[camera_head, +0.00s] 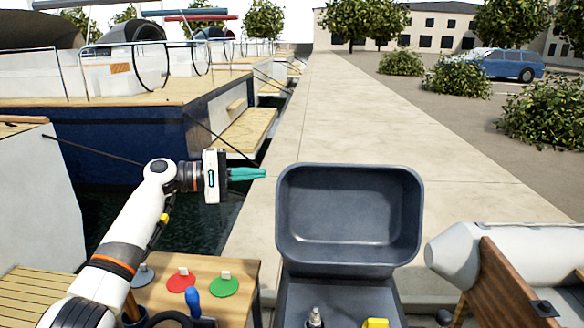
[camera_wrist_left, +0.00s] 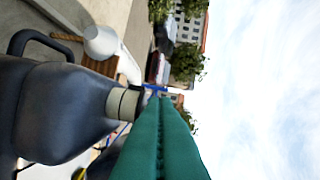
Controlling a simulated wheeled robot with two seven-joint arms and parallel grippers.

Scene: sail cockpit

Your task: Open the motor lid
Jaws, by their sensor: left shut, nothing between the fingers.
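The dark grey motor lid (camera_head: 350,172) stands raised in the head view, its hollow inside facing me. Below it is the grey motor housing (camera_head: 290,300), with a yellow part (camera_head: 376,323) and a small metal-topped part (camera_head: 316,317) showing inside. My left gripper (camera_head: 262,174) is just left of the lid's upper left edge, apart from it in the picture. Its teal fingers are shut and empty. In the left wrist view the shut fingers (camera_wrist_left: 158,110) point past a large dark grey body with a handle (camera_wrist_left: 45,110), probably the lid's outside. My right gripper is out of view.
A wooden table (camera_head: 245,275) at the lower left holds a red disc (camera_head: 180,281), a green disc (camera_head: 224,287) and a blue-handled tool (camera_head: 192,300). A grey inflatable boat (camera_head: 470,247) lies at the right. The paved dock (camera_head: 340,110) behind is clear.

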